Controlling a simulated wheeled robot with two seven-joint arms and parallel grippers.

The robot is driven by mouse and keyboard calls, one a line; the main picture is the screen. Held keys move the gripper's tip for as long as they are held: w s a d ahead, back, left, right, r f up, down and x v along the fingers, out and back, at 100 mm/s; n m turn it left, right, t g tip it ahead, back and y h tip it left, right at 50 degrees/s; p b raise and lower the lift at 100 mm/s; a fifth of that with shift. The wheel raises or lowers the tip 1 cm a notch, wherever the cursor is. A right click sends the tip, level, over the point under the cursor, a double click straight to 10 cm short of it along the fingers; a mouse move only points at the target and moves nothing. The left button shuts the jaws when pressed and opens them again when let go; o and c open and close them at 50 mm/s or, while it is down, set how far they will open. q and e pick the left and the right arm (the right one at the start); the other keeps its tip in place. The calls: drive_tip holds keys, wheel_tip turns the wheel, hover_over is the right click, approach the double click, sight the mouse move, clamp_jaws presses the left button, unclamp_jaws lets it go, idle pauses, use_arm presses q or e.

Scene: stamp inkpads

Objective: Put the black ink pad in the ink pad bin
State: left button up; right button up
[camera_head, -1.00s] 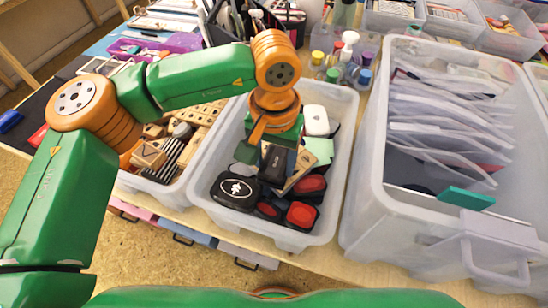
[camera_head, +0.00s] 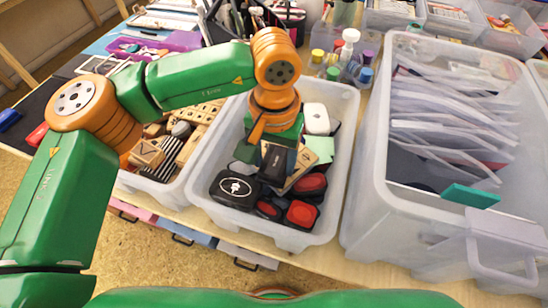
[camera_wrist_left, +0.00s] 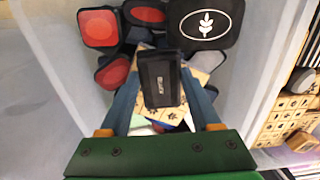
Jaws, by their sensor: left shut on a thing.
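The black ink pad (camera_head: 274,165) is a small dark block with pale lettering on its top, over the pile in the clear ink pad bin (camera_head: 343,150). In the left wrist view the black ink pad (camera_wrist_left: 160,80) is between the two blue-grey fingers of my left gripper (camera_wrist_left: 161,88), which is shut on it. The pad is inside the bin's rim; I cannot tell whether it touches the pads below. In the head view the wrist hides part of the bin's far end. My right gripper is not in view.
The bin holds red pads (camera_head: 301,214), a black oval-marked case (camera_head: 235,190) and a white pad (camera_head: 316,119). A bin of wooden stamps (camera_head: 147,154) stands to the left, a large clear bin of sheets (camera_head: 365,200) to the right, small bottles (camera_head: 349,42) behind.

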use_arm(q)
drive_tip(key=o, duration=1.4)
wheel_tip(320, 180, up, 7)
drive_tip(key=p, duration=0.5)
drive_tip(key=shift+r+p, duration=0.1)
drive_tip(key=shift+p, duration=0.2)
clamp_jaws()
drive_tip(key=shift+f, duration=0.2)
idle(0.6)
drive_tip(key=shift+f+b, duration=2.7)
drive_tip(key=shift+f, duration=0.2)
